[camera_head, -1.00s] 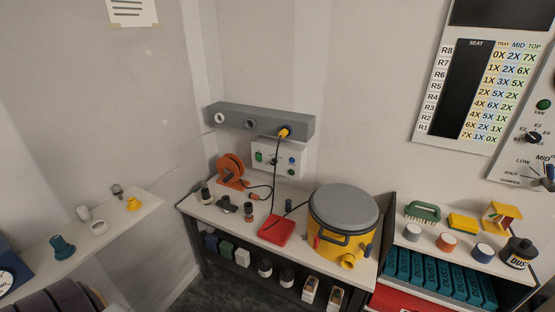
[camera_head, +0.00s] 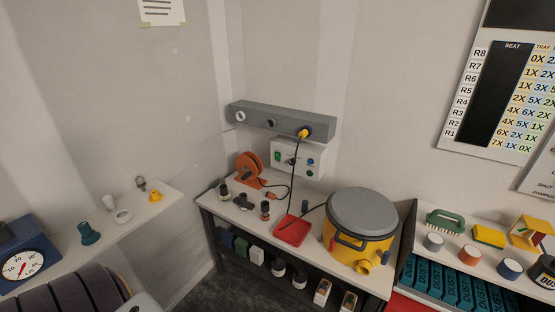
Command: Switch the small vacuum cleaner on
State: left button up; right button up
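The small vacuum cleaner (camera_head: 362,228) is a yellow drum with a grey lid, standing on the right part of the white bench. It has a dark handle and a yellow round port low on its front. A black cable runs from its left side. A white control box (camera_head: 298,158) with a green switch and small coloured buttons is on the wall behind the bench. A red flat piece (camera_head: 293,230) lies left of the vacuum. I cannot make out a switch on the vacuum itself. Neither gripper shows.
A grey rail (camera_head: 284,120) with round sockets and a yellow plug is above the bench. An orange cable reel (camera_head: 250,167) and several small fittings stand at the bench's left. A shelf with brushes and tins is at right. A dial gauge (camera_head: 20,266) is at lower left.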

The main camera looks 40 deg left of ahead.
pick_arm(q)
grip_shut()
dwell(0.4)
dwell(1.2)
